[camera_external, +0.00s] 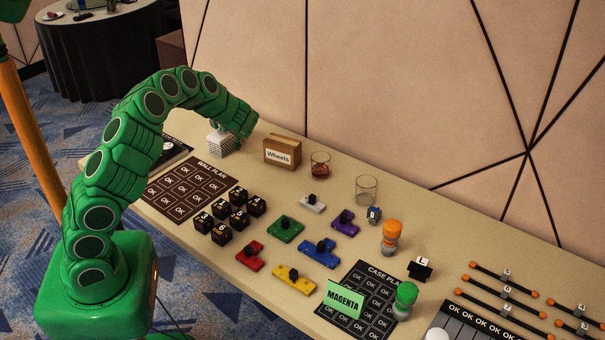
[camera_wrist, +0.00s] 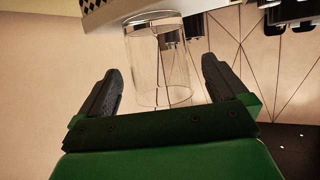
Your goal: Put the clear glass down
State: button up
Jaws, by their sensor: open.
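In the wrist view a clear glass (camera_wrist: 160,65) shows between the two fingers of my gripper (camera_wrist: 160,85). The view is rolled, so the glass appears upside down with its base towards the top. The fingers are apart, with a gap showing on each side of the glass. In the external view my gripper (camera_external: 238,135) is at the far left part of the table, by a white patterned block (camera_external: 220,145); no glass is clearly visible there. Another empty clear glass (camera_external: 366,190) stands upright on the table, well to the right of my gripper.
A brown "Wheels" box (camera_external: 282,151) and a glass of amber liquid (camera_external: 320,166) stand right of my gripper. The dark wall plan board (camera_external: 190,187), several black number cubes (camera_external: 221,234) and coloured pieces lie nearer. The wall (camera_external: 400,90) rises behind the table.

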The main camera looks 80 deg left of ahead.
jog(key=v, duration=0.9)
